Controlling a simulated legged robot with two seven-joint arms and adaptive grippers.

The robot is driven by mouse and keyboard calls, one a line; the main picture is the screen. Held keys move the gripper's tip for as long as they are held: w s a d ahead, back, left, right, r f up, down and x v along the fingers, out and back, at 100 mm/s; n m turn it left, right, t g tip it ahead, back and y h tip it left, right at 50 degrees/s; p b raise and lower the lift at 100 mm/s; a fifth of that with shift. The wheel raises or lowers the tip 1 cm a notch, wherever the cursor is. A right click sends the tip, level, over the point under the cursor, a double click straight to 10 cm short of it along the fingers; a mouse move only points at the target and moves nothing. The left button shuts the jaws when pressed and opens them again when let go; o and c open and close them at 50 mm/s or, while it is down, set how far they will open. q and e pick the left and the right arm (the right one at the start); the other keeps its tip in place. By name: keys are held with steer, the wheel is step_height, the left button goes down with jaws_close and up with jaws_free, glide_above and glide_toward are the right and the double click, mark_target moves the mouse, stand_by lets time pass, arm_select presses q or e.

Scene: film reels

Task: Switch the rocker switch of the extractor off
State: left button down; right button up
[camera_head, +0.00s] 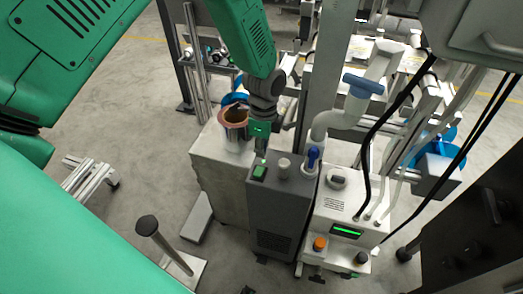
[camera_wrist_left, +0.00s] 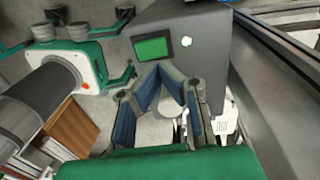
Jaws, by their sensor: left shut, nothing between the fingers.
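The extractor is a dark grey upright box (camera_head: 272,215) in the middle of the head view; its grey casing also fills the upper middle of the left wrist view (camera_wrist_left: 205,60). On its top is a green rocker switch (camera_head: 259,173), which also shows in the left wrist view (camera_wrist_left: 152,47). Which way the rocker is tipped I cannot tell. My right gripper is not in view.
A white unit with a green display (camera_head: 347,231) adjoins the extractor. A copper-rimmed pot (camera_head: 235,116) is behind left. A grey post (camera_head: 318,70) rises close behind.

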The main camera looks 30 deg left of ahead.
arm_select(q)
step_height(320, 180, up, 4)
steer(key=a, duration=0.1)
step_height(320, 180, up, 5)
glide_above(260, 166)
steer(key=w, duration=0.1)
steer(key=shift+w+d+f+p, duration=0.2)
steer(key=shift+d+p, duration=0.15)
steer(key=shift+p, duration=0.05)
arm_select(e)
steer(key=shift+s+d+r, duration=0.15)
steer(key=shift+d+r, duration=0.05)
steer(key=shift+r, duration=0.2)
